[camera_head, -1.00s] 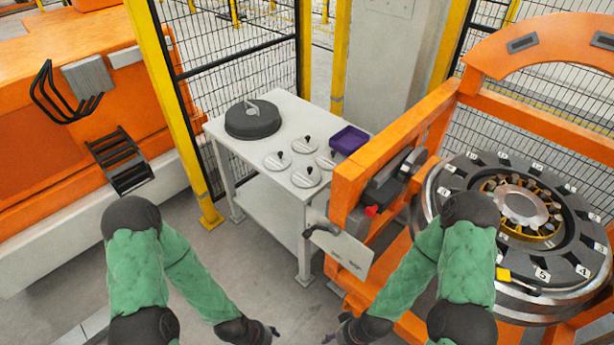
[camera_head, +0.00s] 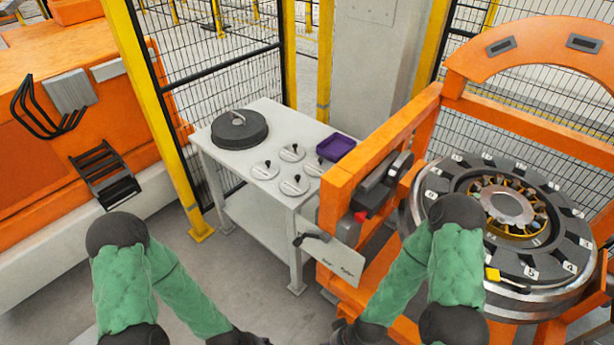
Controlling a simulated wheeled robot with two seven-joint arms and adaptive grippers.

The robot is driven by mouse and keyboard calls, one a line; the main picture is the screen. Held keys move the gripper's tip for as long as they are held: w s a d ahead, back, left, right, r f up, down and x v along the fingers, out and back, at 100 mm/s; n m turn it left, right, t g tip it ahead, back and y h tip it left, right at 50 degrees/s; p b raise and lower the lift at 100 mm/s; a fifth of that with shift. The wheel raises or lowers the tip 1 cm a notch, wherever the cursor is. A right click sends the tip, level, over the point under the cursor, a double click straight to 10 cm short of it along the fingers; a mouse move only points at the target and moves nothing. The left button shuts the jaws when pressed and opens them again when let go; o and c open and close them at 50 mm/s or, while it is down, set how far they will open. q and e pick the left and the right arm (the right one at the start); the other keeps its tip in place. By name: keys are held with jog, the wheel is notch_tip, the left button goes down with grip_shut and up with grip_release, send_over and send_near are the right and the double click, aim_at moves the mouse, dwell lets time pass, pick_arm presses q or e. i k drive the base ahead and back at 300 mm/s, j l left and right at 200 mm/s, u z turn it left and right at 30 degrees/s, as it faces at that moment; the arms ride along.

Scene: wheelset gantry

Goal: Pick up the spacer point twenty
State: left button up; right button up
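Several round, light discs with dark knobs, which look like spacers, lie on the white table; one is the front disc (camera_head: 294,185), others are the left disc (camera_head: 265,170) and the back disc (camera_head: 291,152). Any size marks on them are too small to read, so I cannot tell which one is point twenty. My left gripper (camera_head: 262,341) is at the bottom edge, mostly cut off, in front of and below the table. My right gripper (camera_head: 336,338) is also at the bottom edge, mostly cut off. Both are well away from the discs.
The white table (camera_head: 225,165) also bears a large dark disc (camera_head: 239,128) and a purple tray (camera_head: 336,147). An orange frame (camera_head: 345,190) with a wheelset (camera_head: 510,220) stands right of it. A yellow post (camera_head: 165,130) and mesh fence stand behind left. Grey floor lies before the table.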

aim_at(294, 186)
jog(key=i+j+z, duration=0.3)
jog(key=i+j, duration=0.15)
jog(key=j, duration=0.2)
jog(key=i+j+z, duration=0.15)
jog(key=j, duration=0.25)
jog(key=i+j+z, duration=0.15)
jog(key=j, duration=0.2)
jog(key=i, duration=0.05)
